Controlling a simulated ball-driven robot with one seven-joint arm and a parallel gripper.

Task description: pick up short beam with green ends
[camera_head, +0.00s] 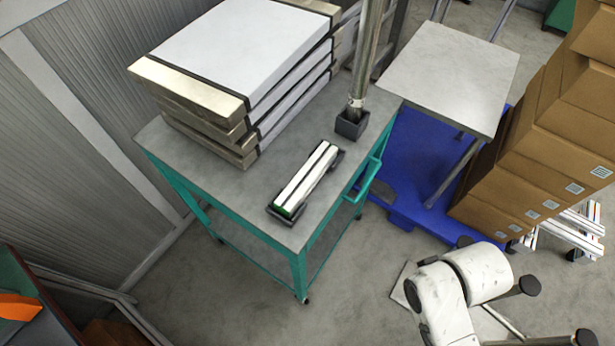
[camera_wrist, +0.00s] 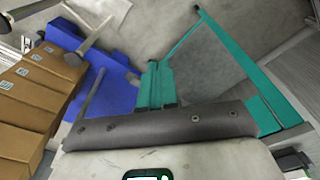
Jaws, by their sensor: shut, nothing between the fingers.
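The short beam with green ends (camera_head: 306,180) is a pair of white bars lying in a dark cradle on the grey top of a teal cart (camera_head: 240,176). A green end shows at its near lower-left tip. My white arm (camera_head: 470,275) is at the lower right of the head view, well apart from the beam. In the wrist view my gripper (camera_wrist: 158,125) shows as a dark bolted bar above a pale housing; it is shut and empty. I cannot make out the beam for certain in the wrist view.
A stack of large panels (camera_head: 240,45) fills the cart's back left. A metal post (camera_head: 366,60) stands in a dark socket behind the beam. Cartons (camera_head: 545,140), a blue pallet (camera_head: 405,205) and a pale table (camera_head: 450,75) are at right. Floor in front of the cart is clear.

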